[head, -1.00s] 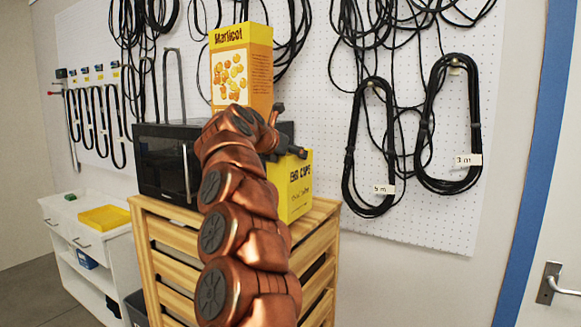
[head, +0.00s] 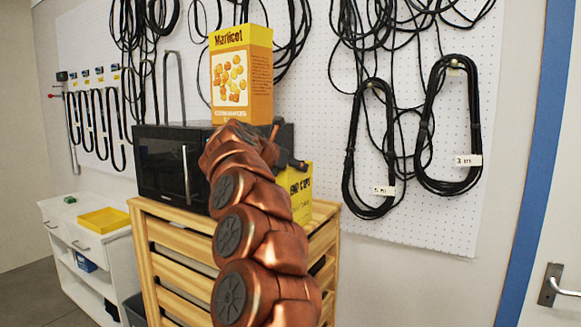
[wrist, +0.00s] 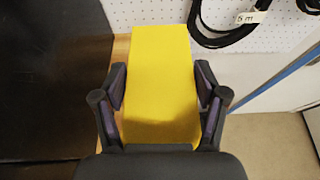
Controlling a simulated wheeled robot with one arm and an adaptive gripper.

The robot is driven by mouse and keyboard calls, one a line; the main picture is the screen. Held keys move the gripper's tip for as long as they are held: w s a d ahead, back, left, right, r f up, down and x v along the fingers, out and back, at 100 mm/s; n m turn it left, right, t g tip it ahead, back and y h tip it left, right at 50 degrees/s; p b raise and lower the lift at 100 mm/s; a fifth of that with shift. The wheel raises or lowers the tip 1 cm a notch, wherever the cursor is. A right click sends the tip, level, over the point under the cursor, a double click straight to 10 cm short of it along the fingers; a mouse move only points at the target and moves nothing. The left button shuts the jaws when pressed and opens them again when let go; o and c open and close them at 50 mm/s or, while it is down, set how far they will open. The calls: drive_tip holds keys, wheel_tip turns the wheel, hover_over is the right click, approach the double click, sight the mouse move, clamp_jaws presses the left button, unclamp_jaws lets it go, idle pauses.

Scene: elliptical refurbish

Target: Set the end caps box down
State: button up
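The end caps box (head: 301,192) is yellow with dark lettering. It stands upright at the right end of the wooden drawer unit (head: 170,212), beside the microwave. My gripper (head: 285,150) is at its upper part, partly hidden behind my arm in the head view. In the wrist view the plain yellow top and side of the box (wrist: 160,80) fill the space between the two fingers (wrist: 160,108). The pads lie against its two sides. Whether the box's base touches the wooden top cannot be told, as my arm hides part of it.
A black microwave (head: 160,168) stands on the wooden unit, with an orange and yellow Marlicot box (head: 242,85) on top. Black cables (head: 370,150) hang on the white pegboard behind. A white cabinet with a yellow tray (head: 104,219) is at the left.

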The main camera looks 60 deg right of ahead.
drive_tip(key=shift+o, duration=1.4)
drive_tip(key=shift+r, duration=0.1)
drive_tip(key=b+v, duration=0.2)
drive_tip(key=v, duration=1)
drive_tip(key=shift+b, duration=0.4)
drive_tip(key=shift+w, duration=0.1)
